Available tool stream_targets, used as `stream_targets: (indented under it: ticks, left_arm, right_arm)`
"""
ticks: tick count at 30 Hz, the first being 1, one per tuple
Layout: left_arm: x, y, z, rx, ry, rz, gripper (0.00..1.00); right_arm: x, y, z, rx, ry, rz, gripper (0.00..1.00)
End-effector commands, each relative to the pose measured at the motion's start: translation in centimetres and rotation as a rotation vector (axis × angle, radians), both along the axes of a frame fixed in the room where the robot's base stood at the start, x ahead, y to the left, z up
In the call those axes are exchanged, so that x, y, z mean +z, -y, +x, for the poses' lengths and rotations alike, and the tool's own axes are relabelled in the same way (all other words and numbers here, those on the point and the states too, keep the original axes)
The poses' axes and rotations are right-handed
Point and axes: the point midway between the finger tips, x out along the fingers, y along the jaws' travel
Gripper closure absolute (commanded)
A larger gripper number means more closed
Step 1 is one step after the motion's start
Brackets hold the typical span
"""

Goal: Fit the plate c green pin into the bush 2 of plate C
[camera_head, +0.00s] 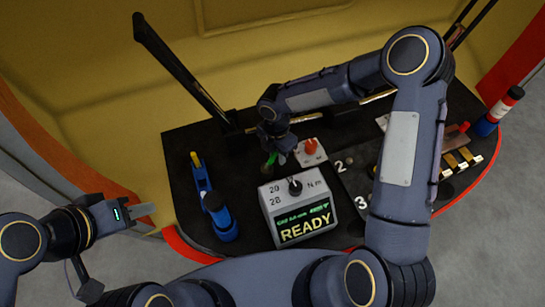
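My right gripper (273,150) reaches in over the back middle of the black table, pointing down. A small green piece, which looks like the green pin (270,160), shows at its fingertips, and the gripper seems shut on it. The pin's lower end and what lies under it are too small and hidden to tell. A small pale plate with a red knob (311,149) lies just right of this gripper. I cannot tell which plate is C or which hole is bush 2. My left gripper (142,211) is off the table's left edge, empty; its finger gap is unclear.
A grey torque box reading READY (300,212) stands in front of the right gripper. A blue, white and red bottle (499,112) stands at the far right. My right arm hides much of the table's right half.

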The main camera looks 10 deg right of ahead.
Motion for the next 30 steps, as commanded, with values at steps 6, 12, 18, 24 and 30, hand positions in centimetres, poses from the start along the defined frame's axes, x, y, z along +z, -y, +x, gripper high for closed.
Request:
stream_targets:
  ticks: [6, 12, 18, 24, 30]
  left_arm:
    - [0.0, 0.0, 0.0, 0.000, 0.000, 0.000, 0.64]
    - [0.0, 0.0, 0.0, 0.000, 0.000, 0.000, 0.64]
    - [0.1, 0.0, 0.0, 0.000, 0.000, 0.000, 0.64]
    - [0.3, 0.0, 0.0, 0.000, 0.000, 0.000, 0.64]
    - [0.4, 0.0, 0.0, 0.000, 0.000, 0.000, 0.64]
  right_arm:
    - [0.0, 0.0, 0.0, 0.000, 0.000, 0.000, 1.00]
    - [0.0, 0.0, 0.0, 0.000, 0.000, 0.000, 1.00]
    - [0.5, 0.0, 0.1, 0.000, 0.001, 0.000, 1.00]
    - [2.8, 0.0, 0.1, -0.002, 0.004, 0.001, 1.00]
    - [6.7, -0.5, -2.7, 0.002, 0.006, 0.000, 1.00]
